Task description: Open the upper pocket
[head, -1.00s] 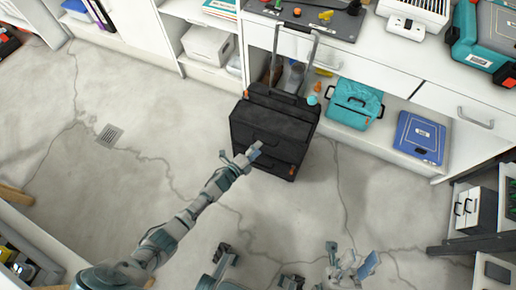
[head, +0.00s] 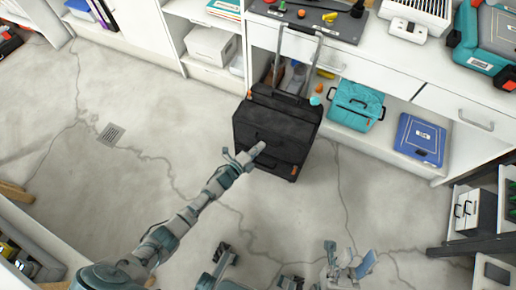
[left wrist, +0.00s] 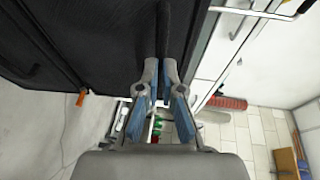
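The black suitcase (head: 275,128) stands upright on the floor with its long pull handle (head: 319,62) raised. A dark grip shows on its upper front, and orange tabs sit at its edges. My left gripper (head: 257,149) is at the suitcase's front, by the upper pocket. In the left wrist view the left gripper (left wrist: 162,48) has its fingers close together, with a dark strip between their tips. I cannot tell whether they clamp it. The suitcase (left wrist: 85,40) fills the upper left there, with an orange tab (left wrist: 81,99). My right gripper (head: 348,260) is open and empty, low in the picture.
A white cabinet with drawers stands behind the suitcase. A teal case (head: 355,105) and a blue box (head: 420,138) lie on its low shelf to the right. A dark stand (head: 470,240) is at the far right. The floor on the left is clear.

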